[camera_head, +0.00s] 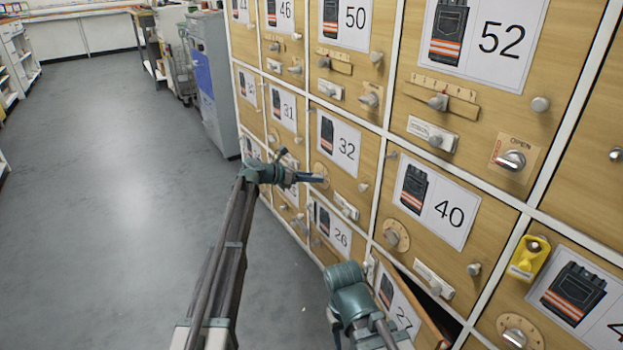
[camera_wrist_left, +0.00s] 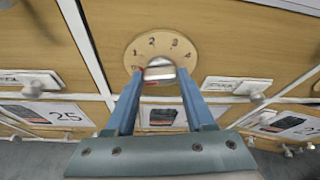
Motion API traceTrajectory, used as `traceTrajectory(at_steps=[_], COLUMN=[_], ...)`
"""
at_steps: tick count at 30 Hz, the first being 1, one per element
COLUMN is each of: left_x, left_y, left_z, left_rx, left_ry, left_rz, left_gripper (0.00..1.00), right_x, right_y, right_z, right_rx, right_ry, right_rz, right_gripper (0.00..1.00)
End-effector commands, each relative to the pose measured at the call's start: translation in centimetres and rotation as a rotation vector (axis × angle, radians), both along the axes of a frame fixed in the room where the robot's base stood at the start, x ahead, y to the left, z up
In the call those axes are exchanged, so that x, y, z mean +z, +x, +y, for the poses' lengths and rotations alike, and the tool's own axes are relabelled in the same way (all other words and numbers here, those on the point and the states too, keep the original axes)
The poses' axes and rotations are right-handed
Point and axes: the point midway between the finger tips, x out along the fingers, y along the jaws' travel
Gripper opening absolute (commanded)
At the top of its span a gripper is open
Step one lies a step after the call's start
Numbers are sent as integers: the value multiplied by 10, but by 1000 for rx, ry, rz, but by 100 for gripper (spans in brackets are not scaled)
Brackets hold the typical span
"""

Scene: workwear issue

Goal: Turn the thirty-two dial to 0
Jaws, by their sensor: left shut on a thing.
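The thirty-two door (camera_head: 345,152) is wooden, with a label showing dark workwear with orange stripes and the number 32. Its round dial plate (camera_head: 319,171) is at the door's lower left, largely behind my left gripper (camera_head: 321,178). In the left wrist view the pale dial plate (camera_wrist_left: 137,50) shows several digits along its upper arc. The metal knob (camera_wrist_left: 160,70) is between the fingertips of my left gripper (camera_wrist_left: 160,78), which is shut on it. The knob's pointer setting cannot be read clearly. My right gripper's fingers do not show; a teal part of my right arm is at lower centre.
Door 40 (camera_head: 435,205) is to the right with its own dial (camera_head: 391,236). The door at lower centre labelled 27 (camera_head: 398,300) stands ajar, near my right arm. Knobs and sliders stick out from the neighbouring doors. The grey floor (camera_head: 130,200) to the left is open.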

Motion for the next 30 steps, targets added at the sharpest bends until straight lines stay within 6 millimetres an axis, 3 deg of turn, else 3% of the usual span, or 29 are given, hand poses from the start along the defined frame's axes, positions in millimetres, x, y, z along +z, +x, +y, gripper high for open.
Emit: traceTrajectory(at_steps=[13,14,18,30], left_x=[0,0,0,4], left_y=[-1,-1,0,-4], left_z=[0,0,0,6], left_rx=[0,0,0,2], left_ry=[-5,-5,-5,-5], left_rz=[10,10,9,8], left_gripper=[0,57,82,84], right_x=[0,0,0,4], right_y=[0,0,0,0], right_z=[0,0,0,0], right_rx=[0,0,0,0], right_ry=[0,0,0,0], right_rz=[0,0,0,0], right_gripper=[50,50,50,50])
